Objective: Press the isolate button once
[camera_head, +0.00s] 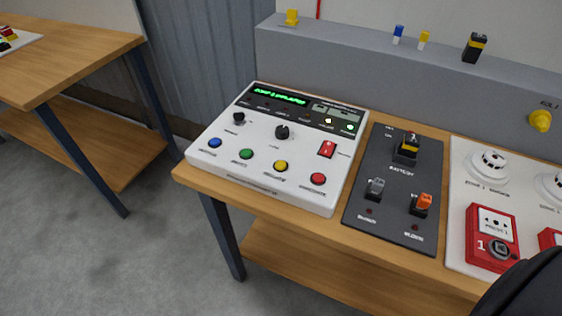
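A white control panel (266,186) lies on the wooden bench. Along its front edge are a blue button (214,142), a green button (246,154), a yellow button (280,166) and a red button (318,179). The small labels beside them are too blurred to read, so I cannot tell which button is marked isolate. Neither gripper shows in this view, and nothing touches the buttons.
A dark switch plate (370,223) with several switches lies right of the panel. Beyond it is a white board (459,208) with detectors and red call points (492,238). A black rounded part, probably my arm, covers the lower right corner. Another table (75,68) stands left across a gap.

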